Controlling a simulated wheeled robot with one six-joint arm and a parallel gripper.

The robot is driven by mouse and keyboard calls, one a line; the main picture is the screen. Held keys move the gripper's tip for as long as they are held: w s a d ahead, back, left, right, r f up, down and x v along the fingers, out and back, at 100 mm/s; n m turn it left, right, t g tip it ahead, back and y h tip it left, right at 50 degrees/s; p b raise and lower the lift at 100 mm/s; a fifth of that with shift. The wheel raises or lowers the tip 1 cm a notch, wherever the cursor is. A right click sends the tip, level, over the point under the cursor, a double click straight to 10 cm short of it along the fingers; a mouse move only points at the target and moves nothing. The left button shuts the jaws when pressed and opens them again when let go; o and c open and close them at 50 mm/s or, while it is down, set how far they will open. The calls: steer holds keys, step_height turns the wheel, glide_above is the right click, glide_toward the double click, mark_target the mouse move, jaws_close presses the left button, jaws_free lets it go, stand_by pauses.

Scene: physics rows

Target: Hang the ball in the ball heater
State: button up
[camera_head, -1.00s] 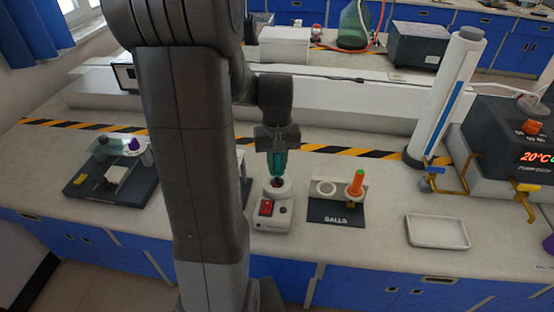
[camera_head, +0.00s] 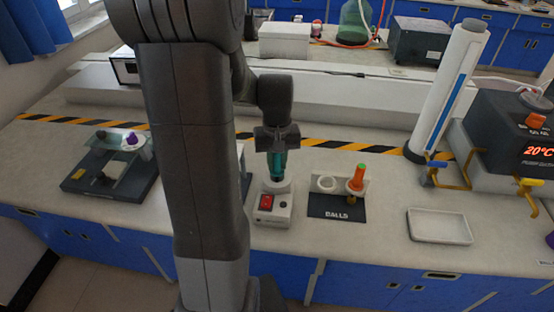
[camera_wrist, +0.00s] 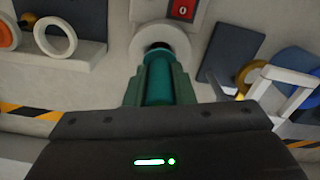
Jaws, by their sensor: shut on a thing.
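The ball heater (camera_head: 271,213) is a small white box with a red switch and a white ring on top. In the wrist view its ring (camera_wrist: 178,37) has a dark opening, and its red switch (camera_wrist: 183,9) shows a "0". My gripper (camera_head: 277,172) points down at the ring, shut on a teal handle. In the wrist view my gripper's fingers (camera_wrist: 158,75) flank the teal handle (camera_wrist: 158,88), whose far end is at the ring opening. The ball is not visible. I cannot tell whether anything rests on the ring.
A black "BALLS" stand (camera_head: 335,207) is close on the right, with an empty ring and an orange piece with a green top (camera_head: 358,178). A white tray (camera_head: 440,226) lies further right, before a "20°C" device (camera_head: 500,135). A dark apparatus (camera_head: 105,180) stands left.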

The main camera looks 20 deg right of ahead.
steer(key=shift+f+b, duration=0.6)
steer(key=shift+f, duration=0.35)
steer(key=o, duration=1.4)
steer(key=shift+r, duration=0.1)
steer(key=shift+r+p, duration=2.95)
steer(key=shift+r, duration=0.6)
steer(key=shift+f, duration=0.15)
step_height(320, 180, down, 7)
steer(key=b, duration=0.5)
steer(key=shift+b, duration=0.4)
